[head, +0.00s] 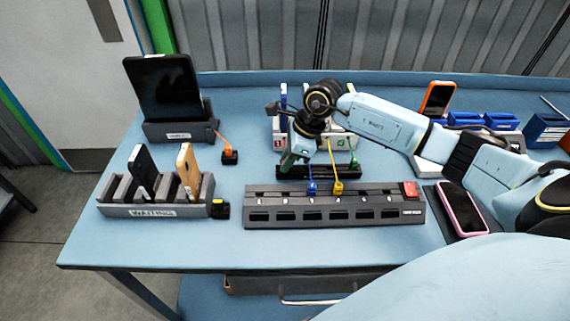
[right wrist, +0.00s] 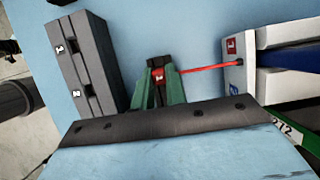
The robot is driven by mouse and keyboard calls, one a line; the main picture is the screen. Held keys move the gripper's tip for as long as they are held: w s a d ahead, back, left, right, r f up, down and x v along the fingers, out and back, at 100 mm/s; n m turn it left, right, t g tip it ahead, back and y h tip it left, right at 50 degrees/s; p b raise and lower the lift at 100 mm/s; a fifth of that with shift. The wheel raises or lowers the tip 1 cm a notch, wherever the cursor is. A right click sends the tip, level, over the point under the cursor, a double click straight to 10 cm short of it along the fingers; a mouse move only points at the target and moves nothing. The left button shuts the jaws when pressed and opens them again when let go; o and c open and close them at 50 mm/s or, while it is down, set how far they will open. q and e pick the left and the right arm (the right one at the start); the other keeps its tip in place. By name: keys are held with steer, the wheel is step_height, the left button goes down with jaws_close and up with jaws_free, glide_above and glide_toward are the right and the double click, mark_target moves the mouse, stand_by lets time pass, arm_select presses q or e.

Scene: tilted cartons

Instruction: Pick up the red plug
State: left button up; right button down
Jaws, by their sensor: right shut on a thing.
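My right gripper (head: 288,160) reaches in from the right and points down behind the dark socket strip (head: 290,193), near its left half. In the right wrist view its green fingers (right wrist: 160,90) are shut on the red plug (right wrist: 157,73). A taut red cable runs from the plug to a white holder marked 1 (right wrist: 238,80). In the head view the gripper hides the plug. I cannot tell whether the plug touches the table. My left gripper is not in view.
Blue (head: 311,188) and yellow (head: 337,188) plugs sit at the strip, with cables running back. An orange plug (head: 230,153) is near the tablet stand (head: 180,130). A phone rack (head: 150,210) stands front left. A pink-edged phone (head: 461,208) lies right.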

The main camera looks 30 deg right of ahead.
step_height(320, 180, up, 10)
stand_by(0.5)
steer(key=shift+r+p, duration=0.3)
steer(key=shift+r, duration=0.45)
stand_by(0.6)
step_height(320, 180, up, 3)
steer(key=shift+f+p, duration=0.1)
steer(key=shift+p, duration=0.7)
steer(key=shift+f+b, duration=2.35)
steer(key=shift+f, duration=0.55)
